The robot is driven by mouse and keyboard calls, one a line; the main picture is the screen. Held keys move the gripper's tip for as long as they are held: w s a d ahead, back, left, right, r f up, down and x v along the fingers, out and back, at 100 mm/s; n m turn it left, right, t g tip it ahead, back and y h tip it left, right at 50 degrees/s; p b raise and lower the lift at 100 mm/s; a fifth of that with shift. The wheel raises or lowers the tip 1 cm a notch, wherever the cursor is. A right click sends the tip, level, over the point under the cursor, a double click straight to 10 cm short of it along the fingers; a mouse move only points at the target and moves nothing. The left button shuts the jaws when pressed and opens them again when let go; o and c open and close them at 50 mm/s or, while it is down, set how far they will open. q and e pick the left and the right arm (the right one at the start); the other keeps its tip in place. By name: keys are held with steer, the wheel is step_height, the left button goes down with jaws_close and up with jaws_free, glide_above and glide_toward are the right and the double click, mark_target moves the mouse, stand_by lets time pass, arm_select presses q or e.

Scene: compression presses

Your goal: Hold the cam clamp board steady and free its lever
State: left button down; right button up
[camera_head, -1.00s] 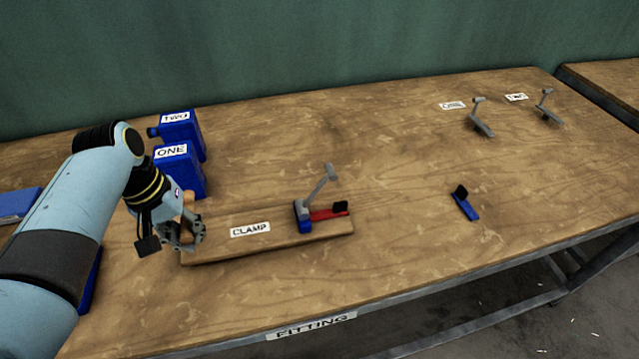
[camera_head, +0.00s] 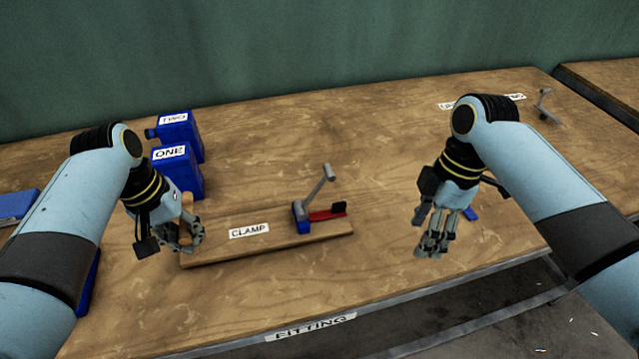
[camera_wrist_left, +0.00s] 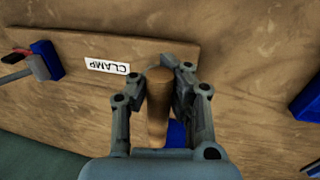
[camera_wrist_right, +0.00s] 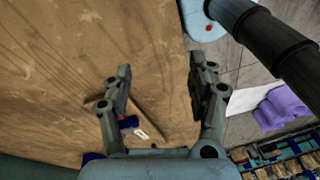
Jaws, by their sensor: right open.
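The cam clamp board (camera_head: 215,254) is a long wooden board with a CLAMP label, lying on the table near its front. Towards its right end, a grey lever (camera_head: 316,188) rises from a blue base (camera_head: 301,225), leaning up and right, beside a red bar (camera_head: 325,215) with a black end. My left gripper (camera_head: 190,240) is at the board's left end; in the left wrist view its fingers stand either side of an upright wooden post (camera_wrist_left: 158,105) and appear closed on it. My right gripper (camera_head: 432,252) is open and empty, right of the board and apart from it.
Two blue canisters, ONE (camera_head: 180,178) and TWO (camera_head: 186,130), stand behind my left gripper. A grey lever piece (camera_head: 545,104) stands at the far right. The table between board and right gripper is clear.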

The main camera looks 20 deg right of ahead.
mark_target(330, 170)
steer(key=w+a+r+n+t+y, duration=0.1)
steer(key=w+a+r+n, duration=0.1)
steer(key=w+a+r, duration=0.35)
steer(key=w+a+r+n+y, duration=0.1)
steer(key=w+a+r, duration=0.2)
steer(key=w+r, duration=0.6)
steer(key=x, duration=1.2)
steer(key=shift+w+a+r, duration=0.1)
jaws_close()
